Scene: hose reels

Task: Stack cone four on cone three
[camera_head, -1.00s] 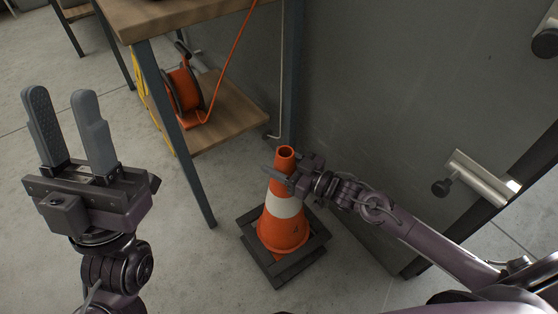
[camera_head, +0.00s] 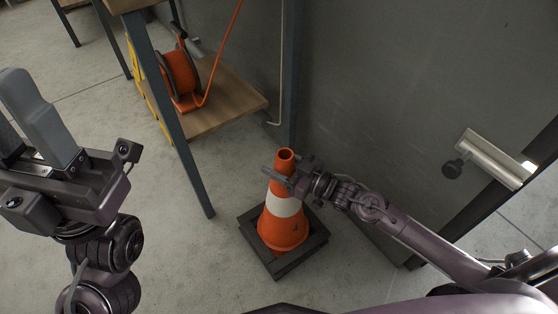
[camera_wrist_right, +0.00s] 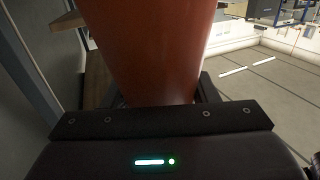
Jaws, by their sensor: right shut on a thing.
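One orange cone (camera_head: 283,230) with a white band and a dark square base (camera_head: 278,268) stands upright in the middle of the head view, over the concrete floor. A dark mark shows low on its side. My right gripper (camera_head: 281,174) is shut on the cone near its top. In the right wrist view the cone's orange body (camera_wrist_right: 150,50) fills the space between the fingers. I cannot tell whether a second cone is under this one. My left gripper (camera_head: 30,115) is raised at the left, its fingers apart and empty.
A workbench with a wooden lower shelf (camera_head: 225,105) stands behind, holding an orange hose reel (camera_head: 180,78). Its blue-grey leg (camera_head: 175,125) is left of the cone. A grey panel (camera_head: 385,100) with a metal handle (camera_head: 495,160) stands at the right. Floor (camera_head: 190,265) is clear left of the cone.

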